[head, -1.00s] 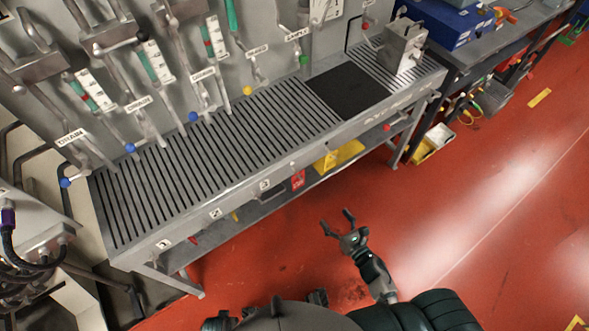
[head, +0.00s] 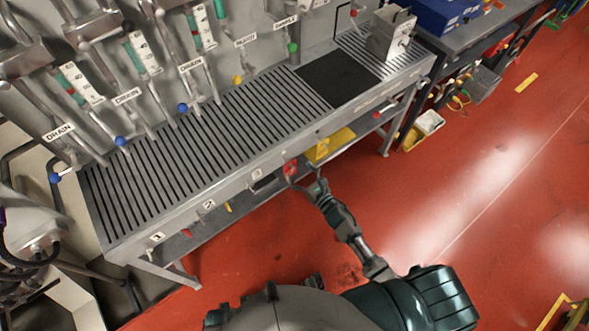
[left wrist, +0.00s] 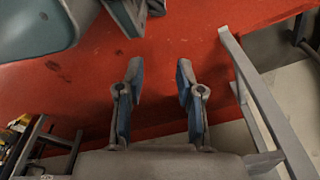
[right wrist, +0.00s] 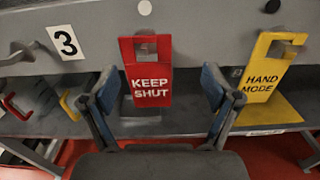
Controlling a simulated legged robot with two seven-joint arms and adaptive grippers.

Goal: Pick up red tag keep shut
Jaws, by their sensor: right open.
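The red KEEP SHUT tag (right wrist: 147,82) hangs from the grey front rail of the bench, centred between the open fingers in the right wrist view. It also shows small in the head view (head: 290,170). My right gripper (right wrist: 157,92) is open and empty, with its fingers either side of the tag and apart from it; in the head view it is close in front of the rail (head: 304,177). My left gripper (left wrist: 160,85) is open and empty above the red floor in the left wrist view, and is not clear in the head view.
A yellow HAND MODE tag (right wrist: 267,68) hangs just right of the red tag. A number 3 label (right wrist: 66,42) and a hook (right wrist: 20,50) are at the left. The slatted bench top (head: 215,135) is clear. A metal bench leg (left wrist: 265,95) stands right of my left gripper.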

